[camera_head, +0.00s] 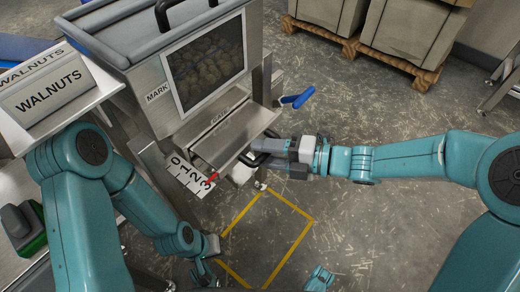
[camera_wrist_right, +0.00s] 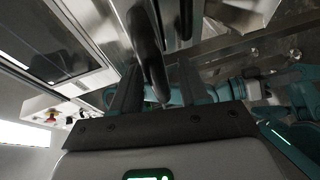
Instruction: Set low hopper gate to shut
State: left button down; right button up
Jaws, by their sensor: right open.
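The steel hopper (camera_head: 150,85) stands at the upper left of the head view, with dark lumpy contents behind its window (camera_head: 205,65). Its low gate (camera_head: 232,138) is a sloping steel plate under the window. A white scale (camera_head: 180,168) marked 0 to 3 sits beside it, with a red pointer near the 3. My right gripper (camera_head: 258,153) is open at the gate's lower right edge. In the right wrist view, a dark handle (camera_wrist_right: 148,50) lies between its fingers (camera_wrist_right: 157,95), not clamped. My left gripper (camera_head: 208,245) is low in the head view; its fingers are unclear.
A blue-handled lever (camera_head: 297,97) sticks out right of the hopper. A WALNUTS sign (camera_head: 50,90) stands on the left ledge. Yellow floor tape (camera_head: 300,240) marks a rectangle below the gate. Crates on a pallet (camera_head: 365,45) stand at the back; the floor between is clear.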

aim_at(238, 132)
jog(key=shift+s+r, duration=0.1)
jog(key=shift+d, duration=0.1)
grip_shut()
jog(key=w+a, duration=0.1)
jog(key=a, duration=0.1)
jog(key=w+a, duration=0.2)
jog(key=a, duration=0.1)
jog(key=w+a, duration=0.2)
jog(key=shift+w+a, duration=0.2)
jog(key=shift+w, duration=0.05)
jog(key=shift+w+a, duration=0.1)
jog(key=shift+a, duration=0.05)
grip_release()
jog(key=shift+r, duration=0.1)
